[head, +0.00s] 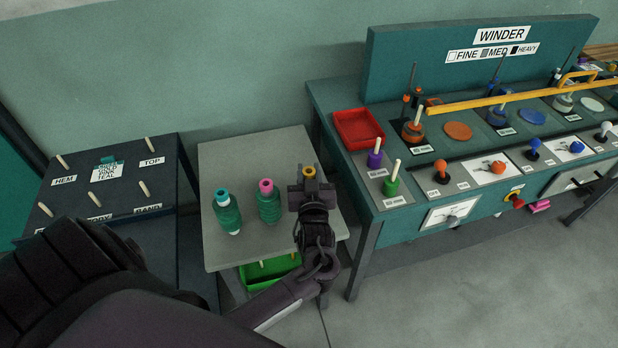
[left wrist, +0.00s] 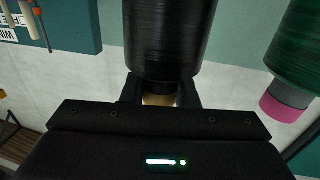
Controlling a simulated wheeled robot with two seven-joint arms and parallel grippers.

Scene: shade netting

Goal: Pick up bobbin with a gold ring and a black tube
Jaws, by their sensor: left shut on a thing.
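The bobbin with a gold ring (head: 309,171) is at my left gripper (head: 311,188), over the right part of the small grey table in the head view. Its ring shows just beyond the fingers; the gripper and wrist hide most of its body there. In the left wrist view, its black wound body (left wrist: 168,40) fills the top middle, with the gold end between the fingers of the left gripper (left wrist: 160,92). The gripper is shut on that end. I cannot tell whether the bobbin touches the table. My right gripper is not in view.
Left on the grey table (head: 240,150) stand a green bobbin with a teal ring (head: 227,212) and another with a pink ring (head: 268,202). A green tray (head: 268,271) is below. The winder bench (head: 400,232), with a red tray (head: 359,127), stands right; a dark peg board (head: 105,185) stands left.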

